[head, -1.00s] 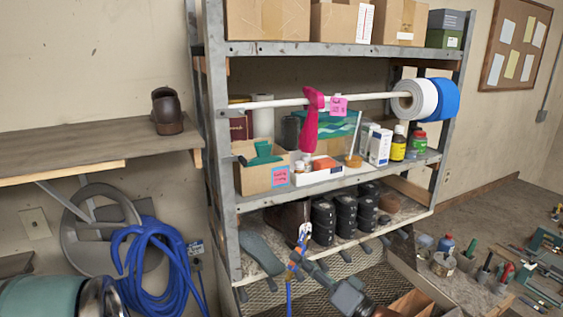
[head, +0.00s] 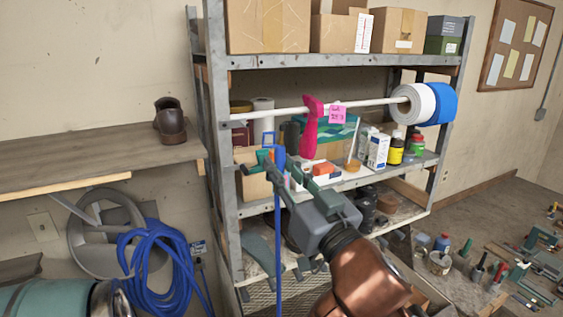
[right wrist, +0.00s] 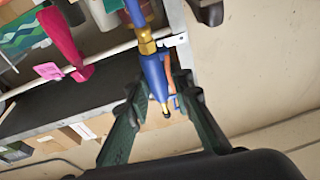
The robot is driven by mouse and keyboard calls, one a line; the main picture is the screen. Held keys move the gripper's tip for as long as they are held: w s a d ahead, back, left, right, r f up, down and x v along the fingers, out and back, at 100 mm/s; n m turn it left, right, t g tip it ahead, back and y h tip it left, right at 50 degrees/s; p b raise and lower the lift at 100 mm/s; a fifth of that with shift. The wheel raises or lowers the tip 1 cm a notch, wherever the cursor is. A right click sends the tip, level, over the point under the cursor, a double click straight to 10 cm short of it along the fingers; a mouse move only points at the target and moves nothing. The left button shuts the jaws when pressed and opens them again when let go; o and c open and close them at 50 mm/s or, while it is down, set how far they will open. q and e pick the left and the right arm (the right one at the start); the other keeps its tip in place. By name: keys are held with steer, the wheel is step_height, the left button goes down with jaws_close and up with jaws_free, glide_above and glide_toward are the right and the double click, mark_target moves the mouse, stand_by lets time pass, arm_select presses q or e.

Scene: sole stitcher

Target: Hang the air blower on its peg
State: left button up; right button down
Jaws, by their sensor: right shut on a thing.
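The air blower shows in the right wrist view as a slim blue tool (right wrist: 154,72) with a brass fitting and a dark tip. My right gripper (right wrist: 160,103) is shut on it, one dark green finger on each side. In the head view the right gripper (head: 277,167) is in front of the left part of the middle shelf. The blower's blue body (head: 280,155) stands roughly upright there, and its blue hose (head: 278,250) hangs straight down. I cannot make out the peg for certain. My left gripper is not in view.
A metal shelf unit (head: 219,130) holds boxes and bottles. A coiled blue hose (head: 155,265) hangs at left. The wall above the wooden shelf (head: 100,155) is bare.

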steer(key=shift+s+r, duration=0.1)
steer(key=shift+r, duration=0.15)
steer(key=f+b+x, duration=0.1)
steer(key=f+x, duration=0.1)
steer(key=x, duration=0.6)
steer(key=shift+w+f, duration=0.4)
steer(key=shift+w, duration=0.3)
stand_by(0.4)
steer(key=shift+w+a+n+p, duration=0.1)
steer(key=shift+w+n+p, duration=0.25)
steer(key=shift+w+n, duration=0.35)
stand_by(0.4)
steer(key=shift+w+a+f+p, duration=0.15)
steer(key=shift+w+a, duration=0.15)
steer(key=shift+w, duration=0.45)
steer(key=shift+w+a+p, duration=0.15)
steer(key=shift+w+a, duration=0.1)
steer(key=shift+w, duration=0.5)
stand_by(1.4)
steer(key=shift+a+f, duration=0.1)
steer(key=shift+f, duration=0.25)
stand_by(0.3)
stand_by(0.4)
steer(key=c, duration=1.6)
jaws_free()
